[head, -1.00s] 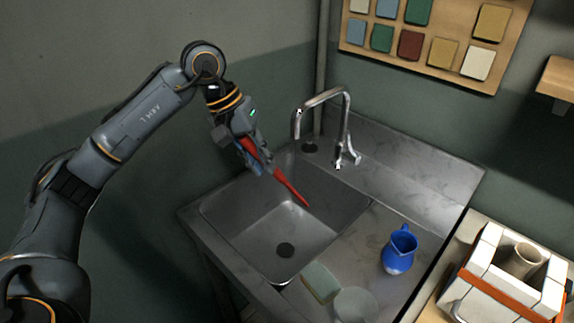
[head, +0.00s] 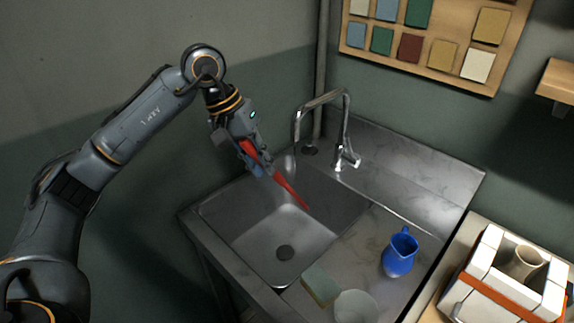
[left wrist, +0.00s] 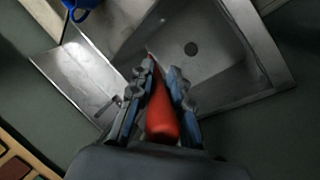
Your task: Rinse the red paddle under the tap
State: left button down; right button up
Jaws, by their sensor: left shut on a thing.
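The red paddle (head: 289,189) is held in my left gripper (head: 254,160), which is shut on it. The paddle slants down to the right over the sink basin (head: 285,225), its tip near the basin's back right part. In the left wrist view the paddle (left wrist: 161,115) lies between the fingers (left wrist: 160,85) and points toward the basin. The chrome tap (head: 346,130) arches at the back of the sink, to the right of the gripper. I cannot see clear water running from it. My right gripper is not in view.
A blue jug (head: 400,252) stands on the drainboard. A sponge (head: 320,284) and a pale cup (head: 355,305) are at the front rim. A white block mould with an orange strap (head: 505,295) holding a beige vessel (head: 524,262) stands right. Tile samples (head: 430,40) hang on the wall.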

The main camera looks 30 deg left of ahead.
pick_arm(q)
jog(key=s+d+r, duration=0.2)
jog(key=s+r, duration=0.2)
jog(key=shift+s+p, duration=0.3)
jog(key=shift+p, duration=0.05)
dwell(0.4)
dwell(0.4)
